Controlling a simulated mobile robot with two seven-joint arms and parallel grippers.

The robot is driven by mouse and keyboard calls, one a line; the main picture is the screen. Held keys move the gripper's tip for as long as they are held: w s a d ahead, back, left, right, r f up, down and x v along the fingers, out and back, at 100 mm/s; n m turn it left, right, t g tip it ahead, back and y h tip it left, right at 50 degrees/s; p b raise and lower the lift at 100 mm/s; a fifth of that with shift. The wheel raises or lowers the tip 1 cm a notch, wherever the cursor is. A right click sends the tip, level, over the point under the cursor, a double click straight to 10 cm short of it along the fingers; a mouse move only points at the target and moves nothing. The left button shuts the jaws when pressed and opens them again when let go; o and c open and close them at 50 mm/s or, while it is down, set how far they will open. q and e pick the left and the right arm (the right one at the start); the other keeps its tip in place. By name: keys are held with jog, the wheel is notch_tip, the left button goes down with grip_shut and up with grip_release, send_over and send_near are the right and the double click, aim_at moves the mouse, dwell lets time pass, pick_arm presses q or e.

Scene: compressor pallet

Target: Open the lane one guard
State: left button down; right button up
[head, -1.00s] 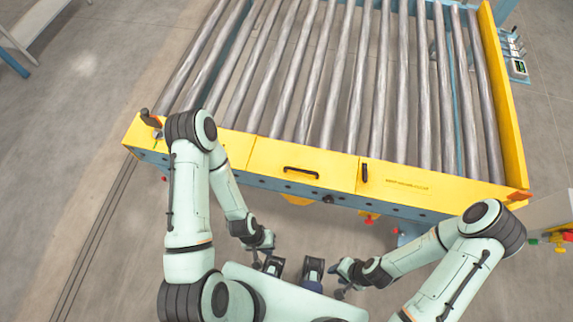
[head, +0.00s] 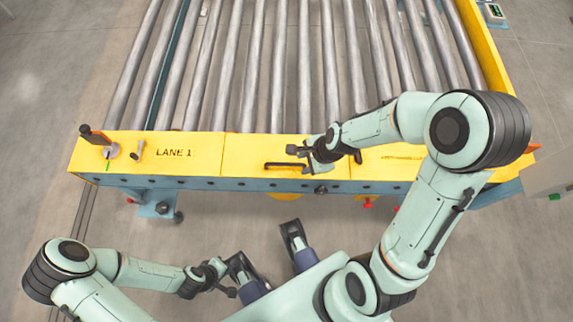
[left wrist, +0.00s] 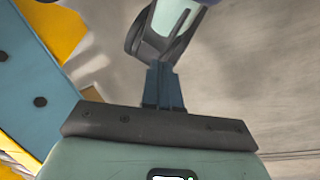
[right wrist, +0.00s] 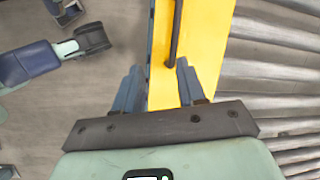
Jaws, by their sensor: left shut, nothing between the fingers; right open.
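A yellow front panel marked LANE 1 (head: 190,153) runs along the near edge of the roller conveyor. To its right is a yellow section with a dark bar handle (head: 277,165). My right gripper (head: 300,151) is open and empty, over this section close to the handle. In the right wrist view, my open fingers (right wrist: 158,70) stand either side of the yellow strip, with a dark handle (right wrist: 175,35) ahead of them. I cannot tell whether they touch the panel. My left gripper (head: 230,291) is shut and empty near my base; its closed fingers (left wrist: 164,82) show in the left wrist view.
Metal rollers (head: 280,70) fill the conveyor behind. Red knobs (head: 368,205) hang below its front edge. Open floor (head: 45,190) lies at the left.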

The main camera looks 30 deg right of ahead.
notch_tip(320, 180, up, 2)
jog(key=r+m+t+b, duration=0.1)
jog(key=m+b, duration=0.1)
jog(key=m, duration=0.1)
jog(key=b, duration=0.4)
send_over(287, 164)
jog(key=s+d, duration=0.2)
jog(key=s, duration=0.1)
notch_tip(287, 164, down, 8)
jog(key=b+x, duration=0.1)
jog(key=x, duration=0.2)
jog(key=shift+w+a, duration=0.2)
jog(key=shift+w, duration=0.05)
jog(key=shift+w+a+f+b, duration=0.1)
jog(key=shift+w+f+b, duration=0.05)
jog(key=shift+f+b, duration=0.25)
jog(key=shift+w+a+f, duration=0.15)
jog(key=shift+w+f, duration=0.05)
jog(key=shift+f, duration=0.2)
pick_arm(q)
jog(key=w+a+f, duration=0.2)
jog(key=f, duration=0.3)
jog(key=w+a+f+t+y, duration=0.1)
jog(key=w+a+f, duration=0.1)
jog(key=f, duration=0.4)
jog(key=shift+w+a+f+n, duration=0.15)
jog(key=shift+w+a+n, duration=0.25)
jog(key=shift+w, duration=0.1)
pick_arm(e)
grip_shut()
